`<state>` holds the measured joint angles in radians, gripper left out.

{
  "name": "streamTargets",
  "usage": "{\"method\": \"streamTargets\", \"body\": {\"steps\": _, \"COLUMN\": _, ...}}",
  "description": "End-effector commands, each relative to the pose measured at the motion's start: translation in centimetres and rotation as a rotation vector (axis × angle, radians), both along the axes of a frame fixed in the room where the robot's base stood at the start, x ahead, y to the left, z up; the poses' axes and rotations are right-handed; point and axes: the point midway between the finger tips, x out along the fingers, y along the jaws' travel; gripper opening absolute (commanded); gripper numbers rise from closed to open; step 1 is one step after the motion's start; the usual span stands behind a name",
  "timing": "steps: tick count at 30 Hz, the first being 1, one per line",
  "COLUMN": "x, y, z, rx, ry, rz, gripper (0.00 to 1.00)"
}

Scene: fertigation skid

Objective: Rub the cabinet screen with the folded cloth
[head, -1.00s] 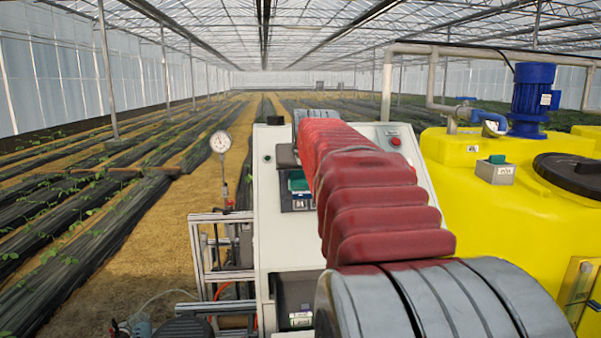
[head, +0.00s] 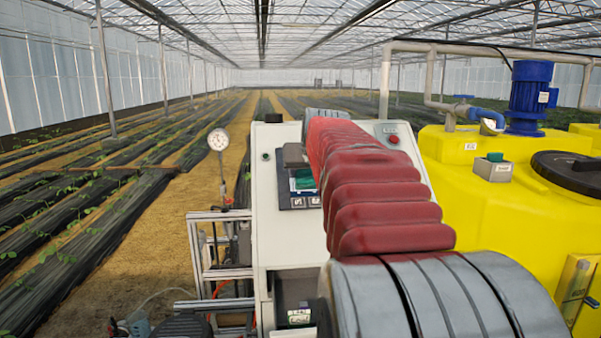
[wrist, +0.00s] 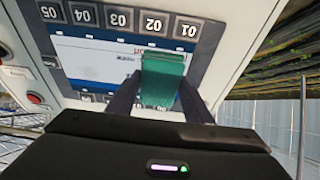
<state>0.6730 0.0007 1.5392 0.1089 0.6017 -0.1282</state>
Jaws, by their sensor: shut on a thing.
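The folded cloth (wrist: 163,78) is a small green pad in the wrist view. My gripper (wrist: 161,92) is shut on it, with a dark finger at each side. The cloth lies over the cabinet screen (wrist: 85,62), which has a blue and white display and a grey frame with numbered keys. The display appears upside down here, and the cloth covers part of it near key 01. I cannot tell whether the cloth presses on the glass. In the head view the green cloth (head: 304,180) shows at the screen, mostly hidden by my red-sleeved arm.
The pale cabinet (head: 276,232) has a red button (head: 393,139) at its upper right. A pressure gauge (head: 218,140) and a metal frame stand at its left. A yellow tank (head: 465,185) with a blue motor (head: 529,90) stands close on the right.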

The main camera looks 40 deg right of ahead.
Motion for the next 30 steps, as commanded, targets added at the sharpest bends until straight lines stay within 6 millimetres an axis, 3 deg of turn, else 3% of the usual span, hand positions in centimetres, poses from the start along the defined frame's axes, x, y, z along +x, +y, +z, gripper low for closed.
{"method": "streamTargets", "body": {"steps": 19, "x": -0.9, "y": -1.3, "z": 0.1, "rx": 0.0, "ry": 0.0, "rz": -0.001, "gripper": 0.28}}
{"method": "streamTargets", "body": {"steps": 30, "x": -2.1, "y": -3.3, "z": -0.1, "rx": -0.001, "ry": -0.001, "rz": -0.002, "gripper": 0.28}}
